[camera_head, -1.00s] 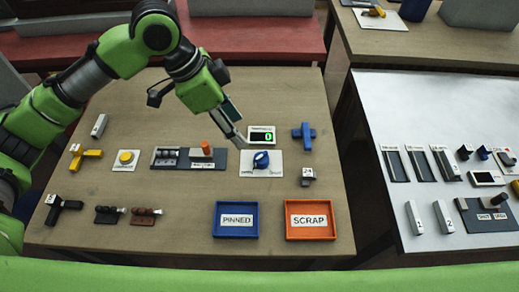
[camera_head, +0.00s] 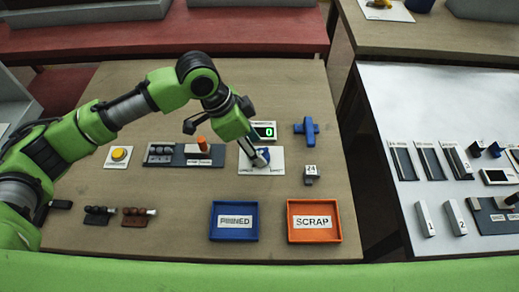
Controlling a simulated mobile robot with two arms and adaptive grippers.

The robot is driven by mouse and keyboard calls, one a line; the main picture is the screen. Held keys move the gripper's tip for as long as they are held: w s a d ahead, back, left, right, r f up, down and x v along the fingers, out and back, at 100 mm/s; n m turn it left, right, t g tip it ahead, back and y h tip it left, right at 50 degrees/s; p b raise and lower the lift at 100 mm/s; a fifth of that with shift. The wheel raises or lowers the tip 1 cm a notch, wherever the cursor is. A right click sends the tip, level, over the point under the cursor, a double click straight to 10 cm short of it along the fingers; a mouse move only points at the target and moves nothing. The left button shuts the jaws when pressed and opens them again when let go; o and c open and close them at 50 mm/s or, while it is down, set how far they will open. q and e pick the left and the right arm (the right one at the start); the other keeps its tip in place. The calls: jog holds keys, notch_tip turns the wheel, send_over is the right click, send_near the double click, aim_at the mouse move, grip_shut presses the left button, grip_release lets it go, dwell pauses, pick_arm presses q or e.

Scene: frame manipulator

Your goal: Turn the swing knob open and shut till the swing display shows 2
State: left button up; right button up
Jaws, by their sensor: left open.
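The swing knob (camera_head: 264,155) is blue and sits on a white plate (camera_head: 275,168) in the middle right of the wooden table. The display (camera_head: 265,131) just behind it shows a green 0. My left gripper (camera_head: 257,158) is open and pointing down at the knob, overlapping its left part in the view. I cannot tell whether the fingers touch the knob. My right gripper is not in view.
A blue tray (camera_head: 213,233) and an orange tray (camera_head: 343,232) stand in front. A blue cross-shaped piece (camera_head: 307,129) and a small block marked 24 (camera_head: 310,175) lie right of the knob. A dark fixture with an orange peg (camera_head: 202,144) stands to the left.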

pick_arm(q)
jog(key=shift+x, duration=1.4)
jog(key=c, duration=1.1)
jog(key=shift+s+r+n+p, duration=0.1)
jog(key=shift+r+n+p, duration=0.25)
jog(key=shift+p, duration=0.55)
jog(key=n+t+y+p, duration=0.1)
jog(key=n+p, duration=0.3)
jog(key=p, duration=0.2)
jog(key=n+t+y+p, duration=0.1)
jog(key=n+p, duration=0.3)
jog(key=p, duration=0.2)
jog(key=n+t+y+p, duration=0.1)
jog(key=n+p, duration=0.3)
jog(key=p, duration=0.2)
jog(key=shift+s+d+f+t, duration=0.1)
jog(key=shift+s+d+t, duration=0.15)
jog(key=shift+s+t, duration=0.05)
jog(key=shift+f+n+y+p, duration=0.1)
jog(key=shift+n+y+p, duration=0.4)
jog(key=shift+n+p, duration=0.55)
jog(key=shift+f+n+y+p, duration=0.15)
jog(key=shift+n+y, duration=0.15)
jog(key=shift+n, duration=0.5)
jog(key=shift+n+y+p, duration=0.15)
jog(key=shift+n+y, duration=0.15)
jog(key=shift+n, duration=0.5)
jog(key=shift+w, duration=0.1)
